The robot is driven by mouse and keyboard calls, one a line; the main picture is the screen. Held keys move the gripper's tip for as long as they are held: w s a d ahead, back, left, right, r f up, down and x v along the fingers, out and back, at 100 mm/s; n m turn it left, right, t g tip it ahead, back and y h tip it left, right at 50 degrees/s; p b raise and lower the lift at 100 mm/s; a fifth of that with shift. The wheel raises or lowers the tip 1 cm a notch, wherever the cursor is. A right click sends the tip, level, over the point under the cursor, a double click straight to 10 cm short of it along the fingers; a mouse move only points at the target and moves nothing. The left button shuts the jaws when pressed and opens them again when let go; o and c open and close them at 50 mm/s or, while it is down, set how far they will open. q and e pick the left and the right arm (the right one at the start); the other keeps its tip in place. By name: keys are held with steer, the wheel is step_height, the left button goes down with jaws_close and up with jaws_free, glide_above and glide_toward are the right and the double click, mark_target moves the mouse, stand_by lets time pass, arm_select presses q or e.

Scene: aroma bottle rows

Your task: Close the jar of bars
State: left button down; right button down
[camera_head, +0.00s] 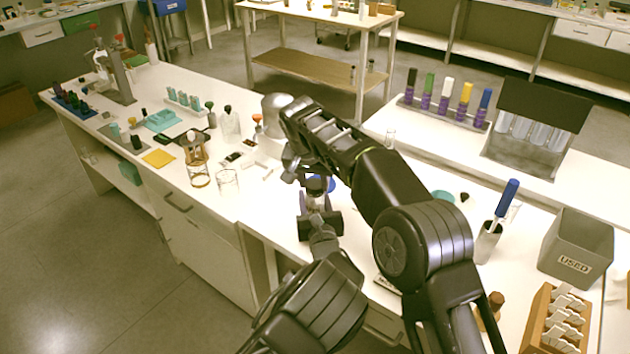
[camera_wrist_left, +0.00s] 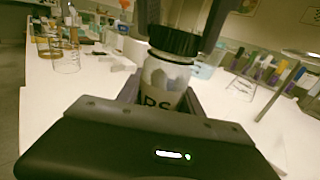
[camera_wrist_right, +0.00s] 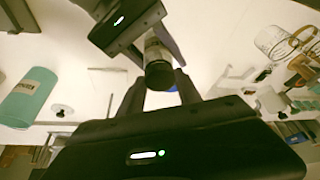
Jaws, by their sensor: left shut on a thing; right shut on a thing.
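The jar of bars (camera_wrist_left: 165,76) is clear, with pale contents and a label partly showing "RS". My left gripper (camera_wrist_left: 160,92) is shut around its body and holds it upright over the white bench. A black ribbed lid (camera_wrist_left: 173,41) sits at the jar's mouth; I cannot tell whether it is screwed tight. My right gripper (camera_wrist_right: 160,84) is shut on the lid, its fingers on either side; the lid also shows in the right wrist view (camera_wrist_right: 160,75).
A blue disc (camera_head: 321,184) lies behind the jar. An empty glass beaker (camera_head: 228,182) stands to the left. To the right are a cup with a blue-handled tool (camera_head: 507,197), a grey "USED" bin (camera_head: 577,249) and a wooden rack (camera_head: 556,321).

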steer(key=c, duration=0.8)
jaws_free()
steer(key=shift+c, duration=0.2)
steer(key=shift+r, duration=0.1)
steer(key=shift+r, duration=2.15)
steer(key=shift+o, duration=0.6)
steer(key=o, duration=0.5)
steer(key=shift+c, duration=0.2)
steer(key=shift+r, duration=0.15)
steer(key=v, duration=0.7)
